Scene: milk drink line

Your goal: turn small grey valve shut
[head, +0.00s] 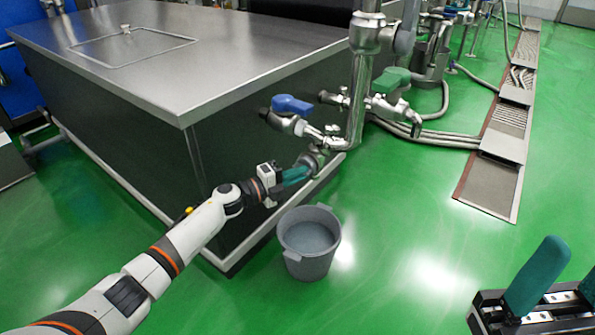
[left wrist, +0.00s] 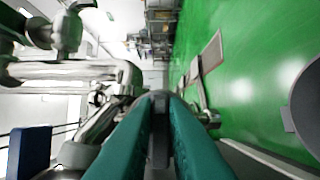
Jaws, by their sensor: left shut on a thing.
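The small grey valve (head: 311,161) sits low on the steel pipework, above and behind the bucket, with its body partly hidden by my fingers. My left gripper (head: 299,173) reaches it from the left with teal fingers. In the left wrist view the fingers close around a narrow dark grey piece, the valve's handle (left wrist: 160,105). The angle of the handle is hard to tell. My right gripper (head: 560,285) is at the bottom right corner, away from the pipes, with its two teal fingers apart and nothing seen between them.
A blue-handled valve (head: 291,104) and a green-handled valve (head: 390,80) sit above on the pipes. A grey bucket (head: 309,242) stands on the green floor below. A steel-topped tank (head: 180,60) is to the left. Hoses (head: 440,138) run right towards a floor drain (head: 492,185).

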